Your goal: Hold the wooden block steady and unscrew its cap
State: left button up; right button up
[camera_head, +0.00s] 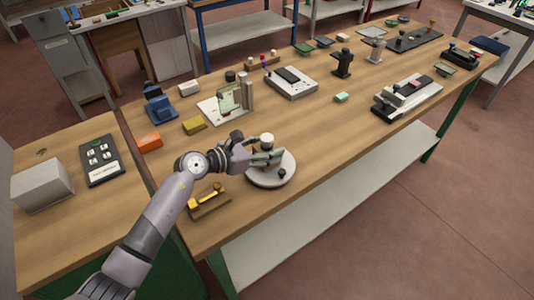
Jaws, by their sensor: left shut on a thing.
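My left gripper (262,157) reaches in from the left, low over a round pale plate (270,179) near the front edge of the wooden bench. It is shut on a piece with a white round top (267,138), which rises just above the fingers. The fingers hide most of the piece's body. I cannot tell whether it is the wooden block with its cap. A small dark knob (282,173) is on the plate, to the right of the fingers. My right gripper is not in view.
A wooden base with a yellow bar (209,200) lies in front of the left wrist. An orange block (149,142) and a yellow block (194,125) lie behind the arm. A glass panel stand (229,98) is behind the plate. The bench right of the plate is clear.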

pick_arm(q)
jog(key=c, duration=0.4)
notch_tip(320, 180, up, 20)
jog(key=b, duration=0.2)
dwell(0.3)
jog(key=shift+r, duration=0.1)
jog(key=o, duration=0.8)
jog(key=c, duration=1.1)
jog(key=shift+s+a+f, duration=2.1)
jog(key=shift+s+a, duration=0.95)
jog(key=shift+s, duration=0.35)
jog(key=shift+s+a+f, duration=2.15)
jog(key=shift+s+a, duration=0.85)
jog(key=shift+s, duration=0.35)
jog(key=shift+s+a+f, duration=2.1)
jog(key=shift+s+a, duration=0.95)
jog(key=shift+s, duration=0.35)
